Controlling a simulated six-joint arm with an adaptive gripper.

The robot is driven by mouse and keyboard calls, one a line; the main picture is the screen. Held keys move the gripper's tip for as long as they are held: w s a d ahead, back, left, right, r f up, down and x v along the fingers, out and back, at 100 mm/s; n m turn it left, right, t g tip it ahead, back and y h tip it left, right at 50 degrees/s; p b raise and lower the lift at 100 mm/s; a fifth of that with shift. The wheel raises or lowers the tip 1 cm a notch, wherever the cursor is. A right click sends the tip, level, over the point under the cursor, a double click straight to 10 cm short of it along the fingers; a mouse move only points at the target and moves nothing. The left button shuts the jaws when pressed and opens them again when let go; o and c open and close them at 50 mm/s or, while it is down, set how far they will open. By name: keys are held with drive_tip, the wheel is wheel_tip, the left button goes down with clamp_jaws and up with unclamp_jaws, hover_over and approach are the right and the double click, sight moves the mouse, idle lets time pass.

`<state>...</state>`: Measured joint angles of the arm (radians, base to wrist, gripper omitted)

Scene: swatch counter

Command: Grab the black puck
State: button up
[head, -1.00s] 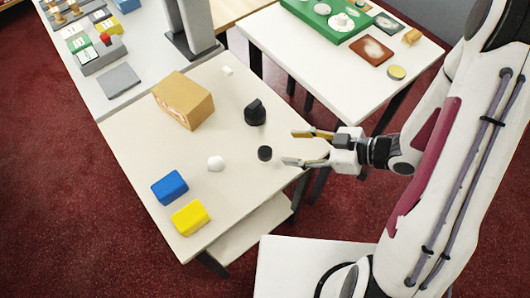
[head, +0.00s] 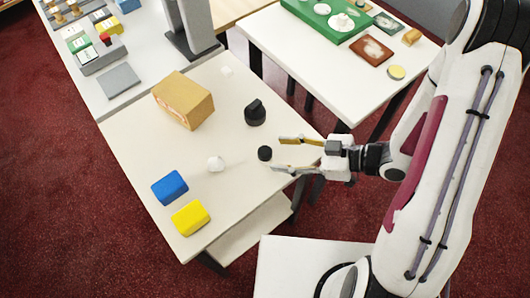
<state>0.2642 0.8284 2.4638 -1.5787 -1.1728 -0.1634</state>
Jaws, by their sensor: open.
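The small black puck (head: 264,153) lies on the light table top, near its right edge. My gripper (head: 276,154) is open, with one finger on the far side of the puck and one on the near side. The fingertips are close to the puck, which shows at the mouth of the jaws. I cannot tell whether either finger touches it. The puck is fully visible.
A larger black knob-like object (head: 255,113) stands just behind the puck. A cardboard box (head: 183,100), a white lump (head: 216,164), a blue block (head: 170,187) and a yellow block (head: 190,217) are on the same table (head: 130,150).

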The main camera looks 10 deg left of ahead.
sight(265, 154)
drive_tip(key=shift+a+f, duration=0.25)
drive_tip(key=shift+a, duration=0.2)
drive_tip(key=shift+w+a, duration=0.1)
drive_tip(key=shift+f+x, duration=0.3)
drive_tip(key=shift+x, duration=2.1)
drive_tip(key=c, duration=1.1)
